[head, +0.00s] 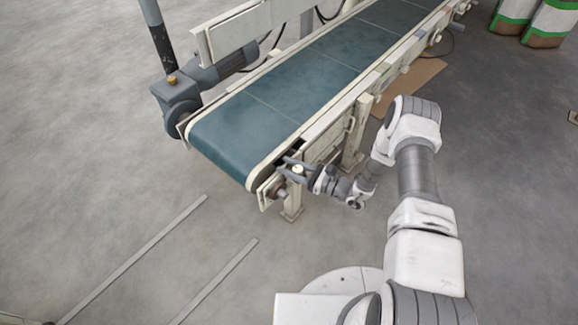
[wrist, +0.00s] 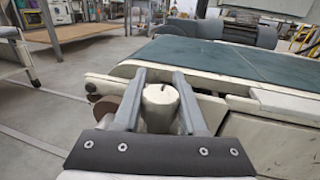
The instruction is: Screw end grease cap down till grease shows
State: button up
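The grease cap (wrist: 160,95) is a short cream cylinder with a dark mark on its top. It stands upright at the near end of the conveyor, by the roller's end. In the head view the cap (head: 298,169) is a small pale spot between my fingers. My gripper (wrist: 160,77) reaches in level, with one grey finger on each side of the cap. The cap fills the gap, and the fingers appear shut on it. In the head view my gripper (head: 293,169) is at the belt's near right corner. The cap's lower part is hidden, and I see no grease.
The conveyor's green belt (head: 243,128) runs away to the upper right. A grey motor (head: 180,98) is on its far side. Cream side rails and a leg (head: 353,135) stand close to my arm. Two floor strips (head: 140,255) lie on the open floor at left.

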aim_at(300, 167)
grip_shut()
jog(key=shift+m+t+h, duration=0.3)
jog(key=shift+t, duration=0.1)
jog(key=m+t+h+p, duration=0.2)
jog(key=t, duration=0.1)
jog(key=m+t+h+p, duration=0.1)
jog(key=shift+w+d+r+m, duration=0.15)
jog(key=shift+w+d+m, duration=0.15)
jog(key=shift+w+d, duration=0.05)
jog(key=m+t+h+p, duration=0.1)
jog(key=h, duration=0.1)
jog(key=m+t+h+p, duration=0.1)
jog(key=m+h, duration=0.1)
jog(key=d+m+t+h+p, duration=0.1)
jog(key=t+h, duration=0.1)
jog(key=shift+w+p, duration=0.3)
jog(key=shift+p, duration=0.1)
jog(key=shift+w+d+f+m+t+h+b, duration=0.1)
jog(key=shift+d+m+h+b, duration=0.45)
jog(key=shift+m+h, duration=1.2)
jog(key=shift+s+d+f+m+t+h+b, duration=0.1)
jog(key=shift+m+h+b, duration=0.95)
jog(key=shift+h, duration=1.4)
jog(key=shift+w+d+f+m+t+h+b, duration=0.1)
jog(key=shift+d+m+h+b, duration=0.45)
jog(key=shift+m+h, duration=1.2)
jog(key=shift+a+r+h, duration=0.1)
jog(key=shift+a+h, duration=0.05)
jog(key=shift+h, duration=0.4)
